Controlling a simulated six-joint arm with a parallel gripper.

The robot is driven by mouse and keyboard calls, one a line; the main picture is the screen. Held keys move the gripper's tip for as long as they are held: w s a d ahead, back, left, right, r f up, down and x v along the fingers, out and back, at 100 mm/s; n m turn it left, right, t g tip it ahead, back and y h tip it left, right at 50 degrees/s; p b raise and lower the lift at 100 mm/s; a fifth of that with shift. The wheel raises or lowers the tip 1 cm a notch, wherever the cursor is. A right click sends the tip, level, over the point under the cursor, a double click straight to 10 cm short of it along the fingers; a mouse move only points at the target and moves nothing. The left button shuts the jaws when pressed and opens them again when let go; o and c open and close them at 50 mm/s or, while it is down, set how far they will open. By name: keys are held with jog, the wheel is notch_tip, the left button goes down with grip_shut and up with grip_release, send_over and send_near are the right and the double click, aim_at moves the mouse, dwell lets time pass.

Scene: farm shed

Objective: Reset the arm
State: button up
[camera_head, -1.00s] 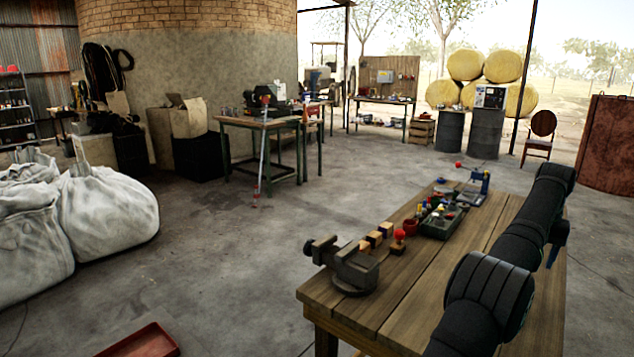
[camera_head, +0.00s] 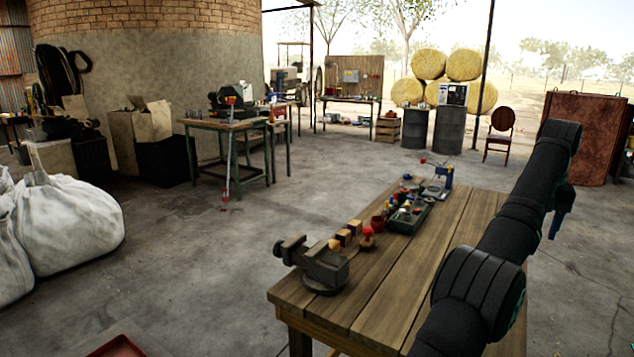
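My arm rises from the bottom right of the head view and reaches over the right side of the wooden workbench (camera_head: 440,235). Its black links hide part of the bench top. The far end of the arm bends down at the upper right, beyond the bench's right edge. The fingers of my gripper cannot be made out there, so I cannot see whether it holds anything.
On the bench's left side stand a grey vise (camera_head: 318,268), small wooden blocks (camera_head: 349,231) and a dark green tray (camera_head: 410,217) of small parts. A blue tool (camera_head: 443,178) stands at the far end. White sacks (camera_head: 62,228) lie at left. Concrete floor is clear between.

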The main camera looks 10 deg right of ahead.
jog(key=w+a+r+n, duration=0.1)
jog(key=w+a+n, duration=0.6)
jog(key=w+a, duration=1.3)
jog(key=a, duration=0.4)
jog(key=shift+w+a+r+y, duration=0.35)
jog(key=shift+w+a+y, duration=0.05)
